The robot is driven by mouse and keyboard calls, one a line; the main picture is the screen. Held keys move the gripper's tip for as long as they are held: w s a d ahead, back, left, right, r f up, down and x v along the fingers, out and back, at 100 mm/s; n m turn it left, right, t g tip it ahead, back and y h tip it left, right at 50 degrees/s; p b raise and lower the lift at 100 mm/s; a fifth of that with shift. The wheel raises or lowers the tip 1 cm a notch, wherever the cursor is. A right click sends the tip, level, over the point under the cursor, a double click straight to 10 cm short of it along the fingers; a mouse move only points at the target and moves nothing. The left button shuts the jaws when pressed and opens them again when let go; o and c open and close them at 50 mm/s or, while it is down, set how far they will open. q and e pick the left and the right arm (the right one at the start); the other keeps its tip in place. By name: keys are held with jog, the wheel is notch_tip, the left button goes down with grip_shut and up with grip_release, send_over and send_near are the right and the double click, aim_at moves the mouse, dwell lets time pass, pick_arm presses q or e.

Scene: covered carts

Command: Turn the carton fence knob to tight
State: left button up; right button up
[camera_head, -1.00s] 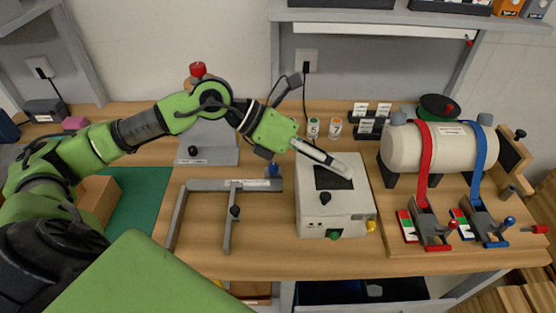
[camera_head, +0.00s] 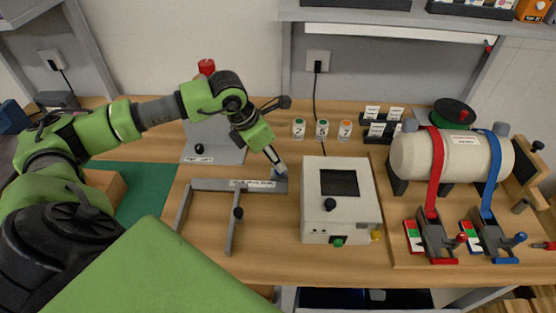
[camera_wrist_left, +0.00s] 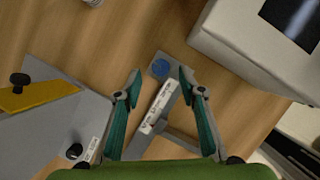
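The grey carton fence (camera_head: 183,212) lies on the wooden bench, with a printed label on its back bar. A black knob (camera_head: 238,212) stands on the fence's middle arm. My left gripper (camera_head: 277,167) points down at the bar's right end. My right gripper is not in view.
A white box with a dark screen (camera_head: 311,200) stands close right of the fence. A grey panel (camera_head: 226,154) is behind the fence. A strapped cream tank (camera_head: 408,155) is at the right. Bench between the fence arms is clear.

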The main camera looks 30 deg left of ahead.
pick_arm(q)
jog(key=shift+p+x, duration=0.35)
jog(key=shift+x, duration=1.7)
grip_shut()
